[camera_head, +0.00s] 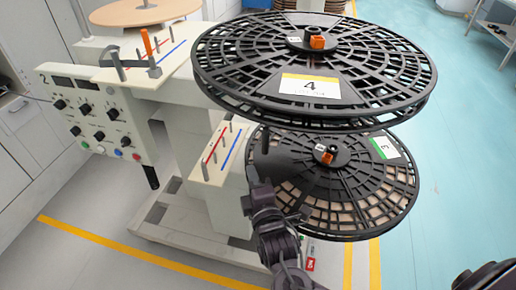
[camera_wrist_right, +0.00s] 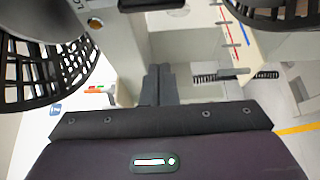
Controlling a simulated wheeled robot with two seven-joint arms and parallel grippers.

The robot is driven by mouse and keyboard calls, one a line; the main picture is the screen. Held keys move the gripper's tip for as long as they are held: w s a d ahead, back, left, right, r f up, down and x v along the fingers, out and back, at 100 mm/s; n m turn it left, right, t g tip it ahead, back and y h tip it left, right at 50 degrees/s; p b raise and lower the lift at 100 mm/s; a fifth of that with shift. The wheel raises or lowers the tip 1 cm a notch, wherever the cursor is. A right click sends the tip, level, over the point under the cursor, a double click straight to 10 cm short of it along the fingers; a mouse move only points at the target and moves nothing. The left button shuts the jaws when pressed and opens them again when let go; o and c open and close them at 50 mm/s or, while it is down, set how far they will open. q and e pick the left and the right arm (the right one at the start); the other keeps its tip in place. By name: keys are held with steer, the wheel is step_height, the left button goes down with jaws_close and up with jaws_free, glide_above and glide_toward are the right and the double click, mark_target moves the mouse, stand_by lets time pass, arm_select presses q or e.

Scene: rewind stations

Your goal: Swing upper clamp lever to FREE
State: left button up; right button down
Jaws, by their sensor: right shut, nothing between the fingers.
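The upper reel (camera_head: 250,75), black with a white and yellow label "4", lies flat at the top centre of the head view. An orange clamp lever (camera_head: 317,42) sits on its black hub. Lettering beside it is too small to read. The lower reel (camera_head: 375,205) has its own orange lever (camera_head: 327,157) on its hub. My right gripper (camera_head: 253,172) is at the left edge of the lower reel, below the upper reel and apart from both levers. In the right wrist view its fingers (camera_wrist_right: 158,84) are together and empty. My left gripper is out of view.
A control panel (camera_head: 95,125) with knobs and buttons stands at left. Cream brackets with posts and red and blue lines (camera_head: 215,160) stand left of the reels. A tan disc (camera_head: 140,10) is at the back.

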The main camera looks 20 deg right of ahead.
mark_target(265, 142)
steer(key=shift+w, duration=0.1)
steer(key=w+p, duration=0.1)
steer(key=w, duration=0.9)
steer(key=d, duration=0.1)
steer(key=s+d+p, duration=0.1)
steer(key=d, duration=0.2)
steer(key=shift+s+d+p, duration=0.15)
steer(key=shift+s+p, duration=0.15)
steer(key=shift+s, duration=0.1)
